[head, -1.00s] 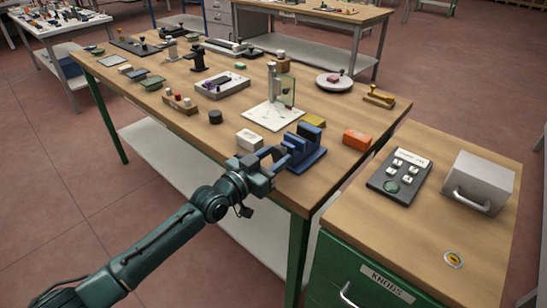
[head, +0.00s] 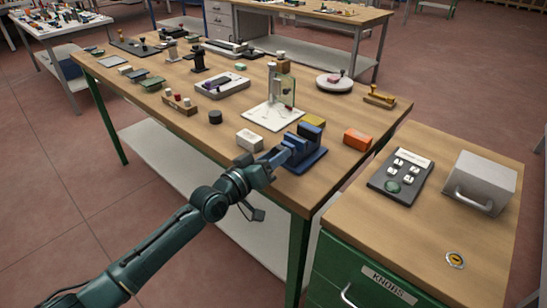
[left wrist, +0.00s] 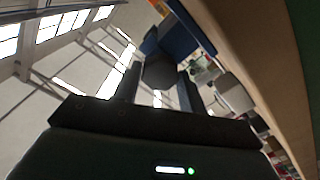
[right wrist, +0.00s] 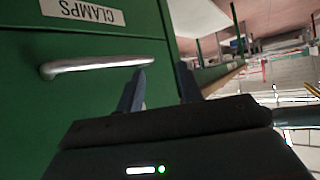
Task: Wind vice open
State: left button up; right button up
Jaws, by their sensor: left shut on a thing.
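The blue vice (head: 311,153) stands at the front edge of the wooden workbench. My left gripper (head: 271,163) is at its near side, at the screw end. In the left wrist view, the fingers of my left gripper (left wrist: 159,88) are shut on a dark rounded part, the vice handle (left wrist: 160,73), with the blue vice body (left wrist: 182,38) beyond it. The gripper hides most of the handle in the head view. My right gripper (right wrist: 161,85) is open and empty beside a green drawer front with a metal handle (right wrist: 105,65); it is not in the head view.
A white block (head: 249,139) lies just left of the vice. An orange box (head: 357,139) and a yellow block (head: 314,121) lie near it. A glass pane on a white stand (head: 272,115) is behind. A green drawer cabinet (head: 350,262) stands at the right.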

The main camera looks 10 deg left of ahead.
pick_arm(q)
jog(key=shift+f, duration=0.1)
dwell(0.3)
jog(key=o, duration=1)
jog(key=v, duration=1.3)
jog(key=shift+s+b, duration=0.1)
jog(key=shift+b, duration=0.2)
